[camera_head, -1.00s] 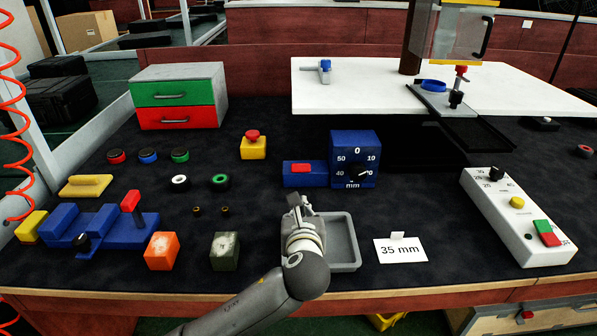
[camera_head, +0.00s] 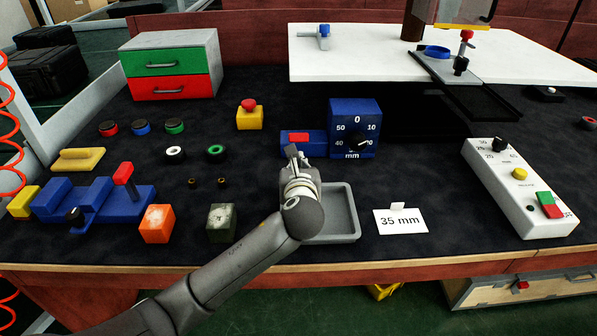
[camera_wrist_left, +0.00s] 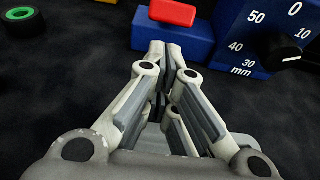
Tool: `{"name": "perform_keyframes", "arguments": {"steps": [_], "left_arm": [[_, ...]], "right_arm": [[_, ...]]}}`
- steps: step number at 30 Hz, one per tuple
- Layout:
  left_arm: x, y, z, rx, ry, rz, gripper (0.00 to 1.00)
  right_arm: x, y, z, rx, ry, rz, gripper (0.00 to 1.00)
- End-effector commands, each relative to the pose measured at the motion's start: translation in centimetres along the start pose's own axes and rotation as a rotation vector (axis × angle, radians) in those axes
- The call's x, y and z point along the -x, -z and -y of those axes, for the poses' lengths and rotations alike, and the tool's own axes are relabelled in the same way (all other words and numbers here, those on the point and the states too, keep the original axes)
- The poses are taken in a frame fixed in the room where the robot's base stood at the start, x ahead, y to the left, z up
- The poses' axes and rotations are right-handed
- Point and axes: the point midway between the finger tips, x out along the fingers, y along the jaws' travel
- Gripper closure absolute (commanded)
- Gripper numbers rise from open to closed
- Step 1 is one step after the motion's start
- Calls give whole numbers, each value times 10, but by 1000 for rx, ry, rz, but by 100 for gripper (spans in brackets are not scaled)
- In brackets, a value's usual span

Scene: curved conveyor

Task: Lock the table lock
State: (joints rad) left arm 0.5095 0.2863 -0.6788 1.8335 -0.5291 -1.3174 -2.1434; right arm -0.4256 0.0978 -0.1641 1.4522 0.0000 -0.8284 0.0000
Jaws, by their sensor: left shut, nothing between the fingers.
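My left gripper (camera_head: 293,153) is shut and empty, just in front of the low blue block with a red button on top (camera_head: 298,138). In the left wrist view the closed fingertips (camera_wrist_left: 165,50) point at the front face of that block, with the red button (camera_wrist_left: 173,12) above them. I cannot tell whether they touch it. A blue dial box (camera_head: 355,112) marked in mm, with a black knob (camera_head: 358,143), adjoins the block on the right. A blue-topped clamp-like fitting (camera_head: 323,37) stands on the white table (camera_head: 380,60). No part is labelled as the table lock. My right gripper is not in view.
A grey tray (camera_head: 343,237) lies under my left wrist, with a "35 mm" card (camera_head: 400,221) to its right. A green block (camera_head: 221,222) and an orange block (camera_head: 157,223) sit to the left. A white control box (camera_head: 519,190) stands at right.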

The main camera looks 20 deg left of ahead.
Motion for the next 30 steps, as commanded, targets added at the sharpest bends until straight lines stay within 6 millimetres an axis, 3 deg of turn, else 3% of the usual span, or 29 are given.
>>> {"name": "perform_keyframes", "arguments": {"steps": [6, 12, 30], "left_arm": [[-33, 1, 0, 1, 0, 0, 100], [-48, 0, 0, 1, 1, 0, 100], [-50, -2, 1, 0, 2, -6, 100]], "right_arm": [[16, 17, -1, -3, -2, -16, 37], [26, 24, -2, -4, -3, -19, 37], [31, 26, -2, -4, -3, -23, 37]]}}
